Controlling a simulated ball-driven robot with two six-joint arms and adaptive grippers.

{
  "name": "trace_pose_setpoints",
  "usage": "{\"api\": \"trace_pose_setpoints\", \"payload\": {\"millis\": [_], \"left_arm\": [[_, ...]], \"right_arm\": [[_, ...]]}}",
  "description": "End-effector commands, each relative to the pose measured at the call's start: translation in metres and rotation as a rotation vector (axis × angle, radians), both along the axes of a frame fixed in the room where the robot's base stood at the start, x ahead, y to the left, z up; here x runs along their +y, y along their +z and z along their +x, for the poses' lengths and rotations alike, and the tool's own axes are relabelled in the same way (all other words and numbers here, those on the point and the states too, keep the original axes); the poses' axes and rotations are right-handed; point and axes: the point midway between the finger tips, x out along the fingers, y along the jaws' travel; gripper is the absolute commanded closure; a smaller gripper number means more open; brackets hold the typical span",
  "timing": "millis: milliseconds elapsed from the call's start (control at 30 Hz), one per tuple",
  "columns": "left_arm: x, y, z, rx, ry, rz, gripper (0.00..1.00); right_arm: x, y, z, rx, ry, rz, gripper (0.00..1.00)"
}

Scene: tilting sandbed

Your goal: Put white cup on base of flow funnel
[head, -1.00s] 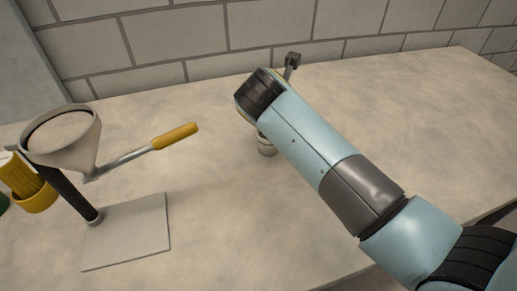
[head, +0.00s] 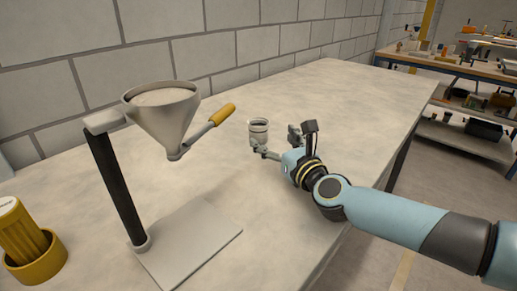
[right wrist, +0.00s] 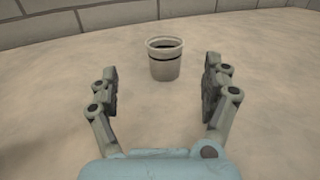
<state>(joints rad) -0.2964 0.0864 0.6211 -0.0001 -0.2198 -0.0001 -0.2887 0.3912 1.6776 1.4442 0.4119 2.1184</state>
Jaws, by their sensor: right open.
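The white cup (head: 258,131) stands upright on the table, with a dark band near its rim. My right gripper (head: 279,143) is open and empty to the right of the cup, with its fingers spread towards it. In the right wrist view the cup (right wrist: 164,62) is ahead, centred between the open fingers (right wrist: 160,88) and a little beyond their tips. The flow funnel (head: 165,118) is held on a dark post over its flat grey base (head: 192,244), left of the cup. The base is bare. My left gripper is not in view.
A lever with a yellow handle (head: 222,115) sticks out from the funnel towards the cup. A yellow container (head: 37,262) stands at the lower left. A block wall (head: 240,40) runs behind the table.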

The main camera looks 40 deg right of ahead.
Motion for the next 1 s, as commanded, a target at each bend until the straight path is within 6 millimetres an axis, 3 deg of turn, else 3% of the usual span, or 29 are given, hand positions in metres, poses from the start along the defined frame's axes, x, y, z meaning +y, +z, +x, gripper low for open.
{"api": "trace_pose_setpoints", "payload": {"millis": [333, 533, 800, 1000], "left_arm": [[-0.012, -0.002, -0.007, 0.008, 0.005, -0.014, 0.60], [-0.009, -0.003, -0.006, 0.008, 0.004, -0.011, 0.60], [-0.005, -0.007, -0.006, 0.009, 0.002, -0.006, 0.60], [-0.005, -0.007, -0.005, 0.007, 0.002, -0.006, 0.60]], "right_arm": [[-0.014, -0.001, 0.045, 0.003, 0.012, -0.003, 0.18], [-0.021, -0.001, 0.061, 0.003, 0.011, -0.004, 0.18], [-0.037, 0.000, 0.097, 0.003, 0.011, -0.003, 0.18], [-0.038, 0.000, 0.101, 0.005, 0.012, -0.003, 0.18]]}}
